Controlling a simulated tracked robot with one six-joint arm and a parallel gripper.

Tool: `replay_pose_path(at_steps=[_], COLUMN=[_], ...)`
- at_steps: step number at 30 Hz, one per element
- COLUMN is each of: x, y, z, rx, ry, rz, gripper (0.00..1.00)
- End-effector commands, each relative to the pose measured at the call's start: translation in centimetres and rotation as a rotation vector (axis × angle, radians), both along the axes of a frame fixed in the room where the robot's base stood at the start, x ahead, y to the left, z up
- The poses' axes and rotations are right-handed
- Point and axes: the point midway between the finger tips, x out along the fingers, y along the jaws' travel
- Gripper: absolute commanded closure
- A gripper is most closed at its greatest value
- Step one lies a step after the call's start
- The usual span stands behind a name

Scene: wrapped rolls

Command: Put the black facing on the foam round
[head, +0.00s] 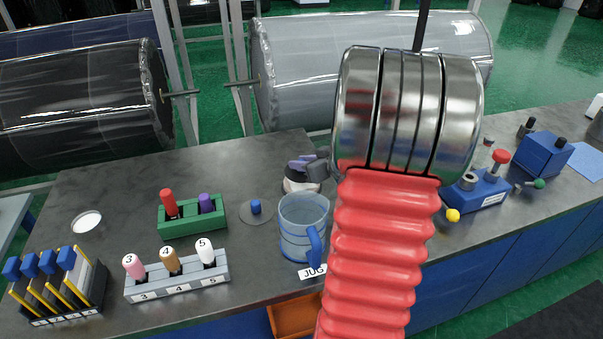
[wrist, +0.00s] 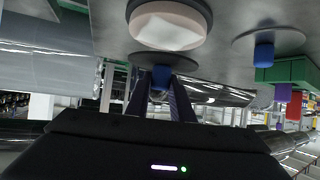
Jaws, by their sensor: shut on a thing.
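The foam round (wrist: 168,27) is a pale beige disc with a white patch and a dark rim on one side. In the head view it is partly hidden behind my gripper. My gripper (wrist: 160,80) is shut on a blue knob, which is on a dark disc (wrist: 160,59) seen nearly edge-on; I take this for the black facing. The disc appears close to the foam round, apart from it in the wrist view; the exact gap is hard to tell. In the head view my gripper (head: 305,163) is over the foam round, and the held disc is hard to make out.
A grey disc with a blue knob (head: 256,209) lies left of the clear jug (head: 303,225). A green block (head: 192,216) with red and purple pegs and a numbered grey rack (head: 178,278) stand further left. A blue vice (head: 478,190) is at right.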

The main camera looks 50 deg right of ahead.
Motion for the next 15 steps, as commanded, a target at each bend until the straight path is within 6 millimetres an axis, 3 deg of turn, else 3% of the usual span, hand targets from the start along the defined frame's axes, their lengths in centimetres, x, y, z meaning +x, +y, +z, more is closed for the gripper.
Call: replay_pose_path(at_steps=[7,15], x=[0.0,0.0], y=[0.1,0.1], z=[-0.4,-3.4], rx=[0.001,0.003], ry=[0.001,0.002], rz=[0.002,0.002], gripper=[1.0,1.0])
